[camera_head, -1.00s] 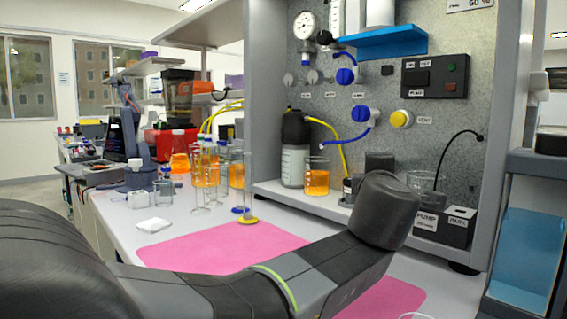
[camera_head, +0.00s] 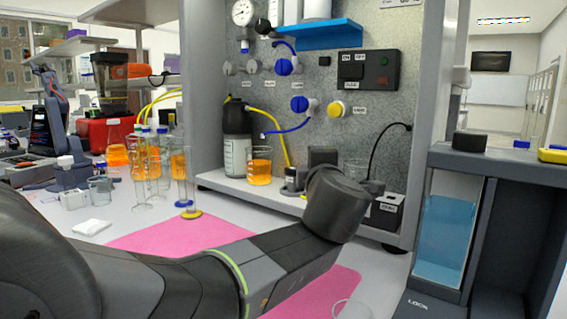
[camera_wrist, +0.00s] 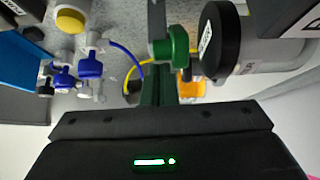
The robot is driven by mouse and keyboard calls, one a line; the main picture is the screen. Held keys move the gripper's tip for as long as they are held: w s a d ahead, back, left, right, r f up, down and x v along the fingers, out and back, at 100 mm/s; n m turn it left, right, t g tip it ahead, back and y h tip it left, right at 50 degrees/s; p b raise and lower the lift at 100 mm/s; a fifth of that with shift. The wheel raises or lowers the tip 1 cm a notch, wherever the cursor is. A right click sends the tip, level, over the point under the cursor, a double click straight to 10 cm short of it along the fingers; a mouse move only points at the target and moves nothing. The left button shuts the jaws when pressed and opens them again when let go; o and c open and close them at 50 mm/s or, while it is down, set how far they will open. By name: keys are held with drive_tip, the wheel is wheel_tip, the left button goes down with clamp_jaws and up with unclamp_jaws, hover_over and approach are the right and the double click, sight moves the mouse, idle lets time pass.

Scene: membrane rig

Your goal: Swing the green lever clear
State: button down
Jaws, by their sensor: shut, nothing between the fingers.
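The green lever (camera_wrist: 178,47) shows in the wrist view at top centre, with a grey upright part beside it. My gripper (camera_wrist: 160,75) points up the picture at it. Its narrow fingers are together and hold nothing, close to the green part; I cannot tell whether they touch it. In the head view my arm's dark wrist end stands in front of the rig's lower part, and the lever and my fingers cannot be seen there.
In the wrist view a black-capped grey cylinder (camera_wrist: 222,42) is close right of the lever. Blue valves (camera_wrist: 90,67) and a yellow knob (camera_wrist: 70,20) are at left. In the head view, an orange-filled beaker (camera_head: 260,168) stands on the rig shelf, and a pink mat (camera_head: 165,232) lies in front.

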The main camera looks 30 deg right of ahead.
drive_tip(key=shift+s+d+r+m+h, duration=0.35)
drive_tip(key=shift+d+r+h, duration=0.15)
drive_tip(key=shift+d, duration=0.15)
wheel_tip(320, 180, up, 9)
drive_tip(key=a+p, duration=0.1)
drive_tip(key=p, duration=0.4)
drive_tip(key=shift+w+y+p, duration=0.35)
drive_tip(key=shift+y, duration=0.05)
drive_tip(key=shift+a, duration=0.1)
drive_tip(key=shift+f, duration=0.1)
